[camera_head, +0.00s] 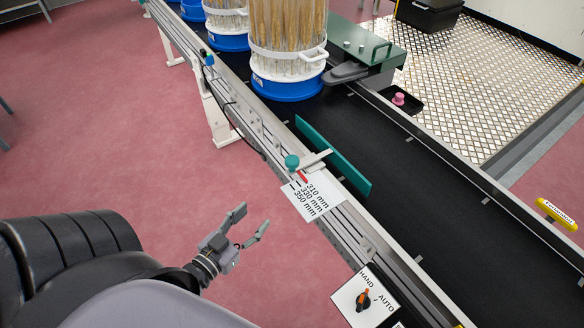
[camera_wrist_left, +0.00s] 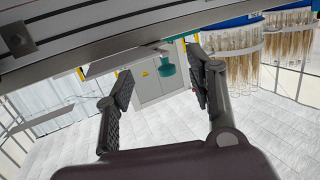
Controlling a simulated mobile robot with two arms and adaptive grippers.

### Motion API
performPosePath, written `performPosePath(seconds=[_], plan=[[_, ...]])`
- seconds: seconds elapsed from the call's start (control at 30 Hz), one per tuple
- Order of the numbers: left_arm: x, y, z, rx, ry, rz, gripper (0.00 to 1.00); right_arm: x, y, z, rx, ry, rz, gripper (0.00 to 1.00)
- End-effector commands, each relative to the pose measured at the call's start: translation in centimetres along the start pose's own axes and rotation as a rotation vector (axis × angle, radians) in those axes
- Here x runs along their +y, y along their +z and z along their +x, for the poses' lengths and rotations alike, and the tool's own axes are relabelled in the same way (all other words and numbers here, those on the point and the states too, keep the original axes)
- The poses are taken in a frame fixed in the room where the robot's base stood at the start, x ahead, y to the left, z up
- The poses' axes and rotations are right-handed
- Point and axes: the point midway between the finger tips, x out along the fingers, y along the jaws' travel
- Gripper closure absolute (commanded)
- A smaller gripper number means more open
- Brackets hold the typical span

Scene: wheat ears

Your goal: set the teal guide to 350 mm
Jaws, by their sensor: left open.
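The teal guide (camera_head: 333,158) is a flat upright plate along the near side of the black conveyor belt. Its round teal knob (camera_head: 292,161) sits outside the near rail, joined by a pale bar. A red pointer (camera_head: 302,176) lies by the white scale label (camera_head: 313,194), marked 310, 330 and 350 mm; it appears nearest the 310 mm line. My left gripper (camera_head: 253,217) is open and empty, off the near side of the rail, apart from the knob. In the left wrist view the knob (camera_wrist_left: 167,69) shows beyond and between the open fingers (camera_wrist_left: 160,82). My right gripper is out of view.
Clear containers of wheat ears with blue bases (camera_head: 287,84) stand on the belt (camera_head: 410,190) farther up. A HAND/AUTO switch panel (camera_head: 365,298) is on the near rail. Pink floor between my arm and the rail is free.

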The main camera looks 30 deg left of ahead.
Motion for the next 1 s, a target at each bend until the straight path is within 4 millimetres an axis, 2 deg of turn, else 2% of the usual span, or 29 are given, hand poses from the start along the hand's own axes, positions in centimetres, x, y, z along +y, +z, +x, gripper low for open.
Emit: performPosePath(seconds=[0.1,0.23,0.37,0.47,0.8,1.0], plan=[[0.2,-3.7,-0.2,0.091,0.005,-0.014,0.5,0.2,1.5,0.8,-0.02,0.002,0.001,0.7],[0.2,-5.7,-0.1,0.135,0.007,-0.019,0.5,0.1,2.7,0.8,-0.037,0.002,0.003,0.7],[0.2,-6.2,1.1,0.143,0.006,-0.021,0.5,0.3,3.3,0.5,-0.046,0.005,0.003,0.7],[0.2,-6.5,2.6,0.143,0.006,-0.02,0.5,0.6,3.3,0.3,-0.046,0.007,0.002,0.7],[0.3,-7.3,9.2,0.14,0.006,-0.021,0.5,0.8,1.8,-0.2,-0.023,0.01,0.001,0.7],[0.3,-7.8,13.0,0.14,0.006,-0.021,0.5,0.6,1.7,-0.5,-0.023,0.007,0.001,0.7]])
